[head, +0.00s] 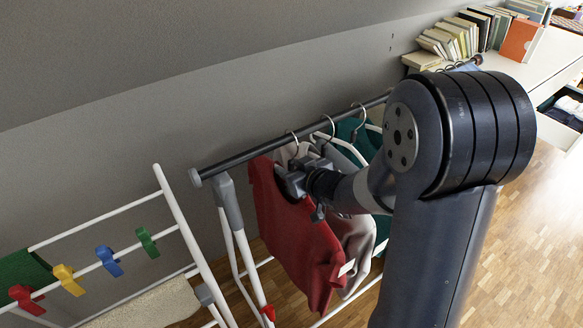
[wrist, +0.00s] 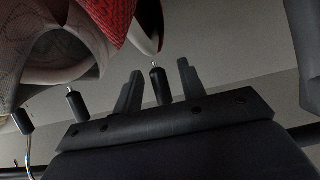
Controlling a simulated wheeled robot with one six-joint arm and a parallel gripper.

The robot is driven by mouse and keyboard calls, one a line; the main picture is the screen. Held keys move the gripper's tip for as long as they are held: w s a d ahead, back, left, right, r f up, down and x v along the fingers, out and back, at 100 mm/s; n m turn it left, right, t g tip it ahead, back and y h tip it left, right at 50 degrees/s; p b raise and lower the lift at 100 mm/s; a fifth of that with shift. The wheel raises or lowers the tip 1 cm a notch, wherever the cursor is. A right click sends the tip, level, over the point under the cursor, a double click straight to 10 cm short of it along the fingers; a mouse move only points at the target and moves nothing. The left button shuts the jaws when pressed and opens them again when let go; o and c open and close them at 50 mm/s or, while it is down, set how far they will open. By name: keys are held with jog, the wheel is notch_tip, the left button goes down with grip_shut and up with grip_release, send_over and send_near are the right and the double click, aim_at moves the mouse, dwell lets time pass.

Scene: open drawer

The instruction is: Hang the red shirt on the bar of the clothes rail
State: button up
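The red shirt (head: 292,242) hangs at the near left end of the row on the clothes rail. Its hook shows at the dark bar (head: 245,157) and appears to be over it. My gripper (head: 294,181) is at the top of the shirt, just below the bar. In the wrist view my gripper (wrist: 158,88) has its two fingers apart. A dark hanger neck (wrist: 157,74) stands between them with a gap on each side. The red cloth (wrist: 108,18) is above it. The hook's upper part is hidden behind the gripper in the wrist view.
A grey shirt (head: 352,235) and a green shirt (head: 382,228) hang just right of the red one. A white drying rack (head: 178,215) with coloured pegs stands left. Books (head: 455,38) and an open drawer (head: 567,108) are at the upper right. The bar's left end is bare.

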jog(key=shift+o, duration=1.2)
jog(key=p+v, duration=0.2)
jog(key=v, duration=0.8)
jog(key=shift+s+d+r, duration=0.1)
jog(key=shift+s+d, duration=0.15)
